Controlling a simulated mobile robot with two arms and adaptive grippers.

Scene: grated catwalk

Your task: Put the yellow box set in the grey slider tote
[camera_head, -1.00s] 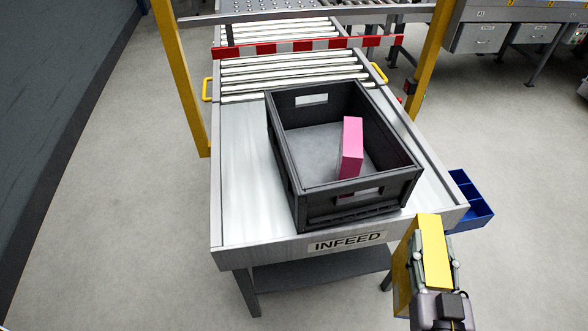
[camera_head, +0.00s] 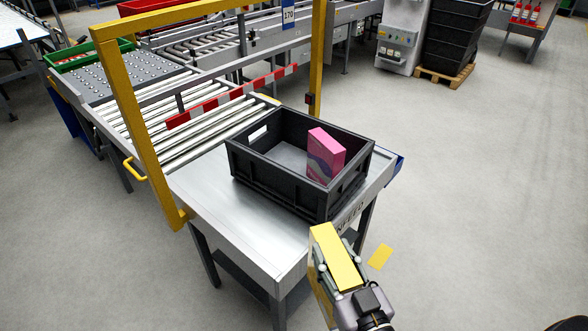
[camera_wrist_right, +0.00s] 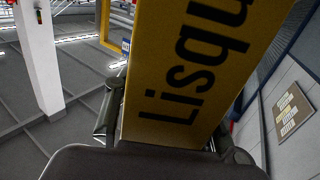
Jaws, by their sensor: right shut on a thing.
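The yellow box set (camera_head: 337,254) is in my right gripper (camera_head: 342,271), which is shut on its sides. In the right wrist view the yellow box (camera_wrist_right: 190,75) fills the middle, with dark lettering on its face. The dark grey tote (camera_head: 268,184) stands open on the metal infeed table (camera_head: 215,205). A pink box (camera_head: 325,155) stands inside the tote towards its right end. My right gripper and the yellow box are outside the tote, in front of the table's near edge. My left gripper is not in view.
A roller conveyor (camera_head: 165,125) runs back from the table under a yellow frame (camera_head: 130,125) with a red and white bar (camera_head: 232,95). The left part of the tote's floor is bare. A yellow mark (camera_head: 380,257) lies on open floor at the right.

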